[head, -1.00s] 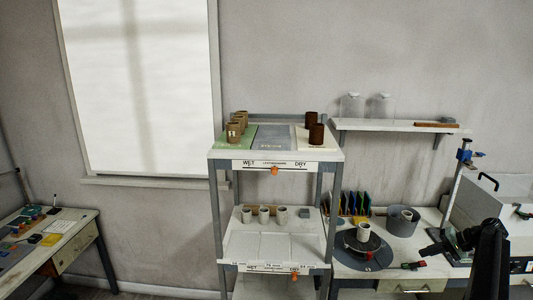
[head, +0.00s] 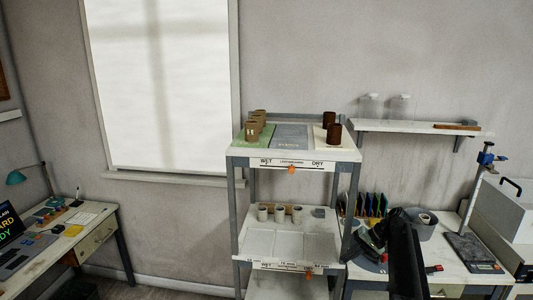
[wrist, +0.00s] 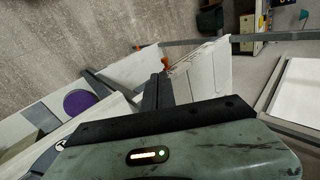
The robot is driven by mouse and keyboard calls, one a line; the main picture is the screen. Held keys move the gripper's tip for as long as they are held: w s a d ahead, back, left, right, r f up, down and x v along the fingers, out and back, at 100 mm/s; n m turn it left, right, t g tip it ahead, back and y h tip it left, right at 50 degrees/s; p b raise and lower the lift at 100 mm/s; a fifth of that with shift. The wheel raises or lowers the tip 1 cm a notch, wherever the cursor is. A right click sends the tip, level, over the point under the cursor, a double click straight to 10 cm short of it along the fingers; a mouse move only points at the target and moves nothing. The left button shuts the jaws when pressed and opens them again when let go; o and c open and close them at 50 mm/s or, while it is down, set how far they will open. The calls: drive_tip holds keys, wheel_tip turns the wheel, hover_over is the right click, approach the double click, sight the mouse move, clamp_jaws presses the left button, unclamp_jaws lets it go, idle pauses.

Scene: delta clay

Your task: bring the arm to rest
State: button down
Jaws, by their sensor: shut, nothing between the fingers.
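My arm shows in the head view as a dark upright link at the lower right. My gripper (head: 368,241) is at its left end, dark with a small red part, in front of the workbench and just right of the shelf rack. It is shut and empty. The fingertips are small and dark against the bench.
The shelf rack (head: 238,215) holds brown cups on top and pale cups below. The workbench (head: 455,290) carries a grey bucket (head: 420,224) and a stand with a blue clamp (head: 486,158). A desk (head: 100,236) stands at the left. Floor shows between desk and rack.

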drive_tip(key=s+a+f+n+g+h, duration=0.25)
drive_tip(key=s+a, duration=0.65)
drive_tip(key=a, duration=0.6)
drive_tip(key=s+a+f+h, duration=0.2)
drive_tip(key=s+a, duration=0.2)
drive_tip(key=s, duration=0.6)
drive_tip(key=s+d+h, duration=0.3)
drive_tip(key=s+d, duration=0.1)
drive_tip(key=d, duration=0.1)
drive_tip(key=shift+s+f+t, duration=0.25)
drive_tip(key=shift+f+t, duration=0.2)
